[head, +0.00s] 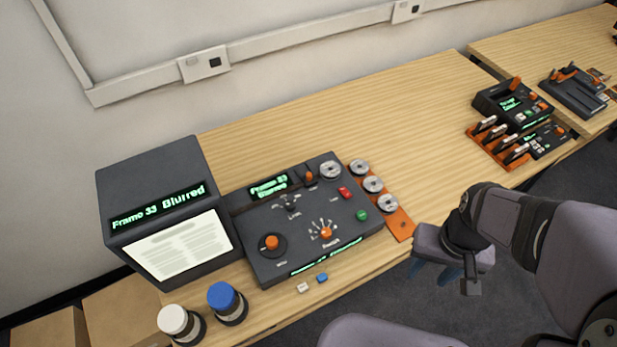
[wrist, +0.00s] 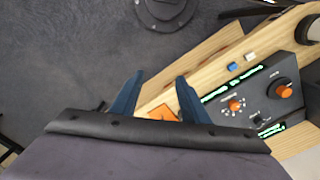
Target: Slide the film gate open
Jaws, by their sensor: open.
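A dark control console (head: 300,225) lies on the wooden bench, with green displays, orange knobs, a red button and a green button. A small orange-tipped lever (head: 309,177) stands near its back edge beside a silver reel; I cannot tell for sure which part is the film gate. The console also shows in the wrist view (wrist: 258,92), at the right. My gripper (head: 440,273) is open and empty, out past the bench's front edge, to the right of the console and apart from it. Its blue fingers (wrist: 160,78) show in the wrist view.
A viewer box (head: 155,180) reading "Frame 33 Blurred" stands left of the console. White (head: 174,320) and blue-capped (head: 223,297) jars stand at the front. An orange rack (head: 401,223) with silver reels adjoins the console's right side. More devices (head: 515,103) stand far right; bench between is clear.

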